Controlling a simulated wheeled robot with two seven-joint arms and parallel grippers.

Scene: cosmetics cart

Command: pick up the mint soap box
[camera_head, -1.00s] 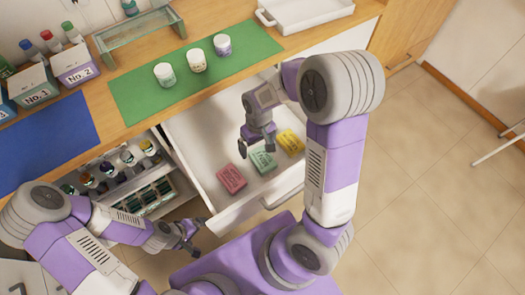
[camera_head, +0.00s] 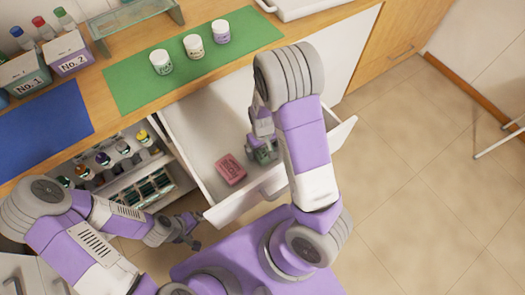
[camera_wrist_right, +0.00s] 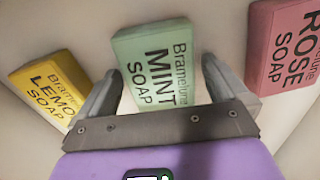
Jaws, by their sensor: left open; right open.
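The mint soap box (camera_wrist_right: 157,65) is a pale green box lying in the open white drawer. In the right wrist view it lies between the two spread fingers of my right gripper (camera_wrist_right: 158,100), with a gap visible on at least the right side. In the head view my right gripper (camera_head: 263,150) is down in the drawer and mostly covers the mint soap box (camera_head: 266,156). My left gripper (camera_head: 187,228) is open and empty, outside the drawer at its left front corner.
The pink rose soap box (camera_head: 230,169) lies left of the mint box in the drawer (camera_head: 200,125). The yellow lemon soap box (camera_wrist_right: 48,90) is on the other side, hidden behind my arm in the head view. Three white jars stand on the green mat (camera_head: 130,88) above.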

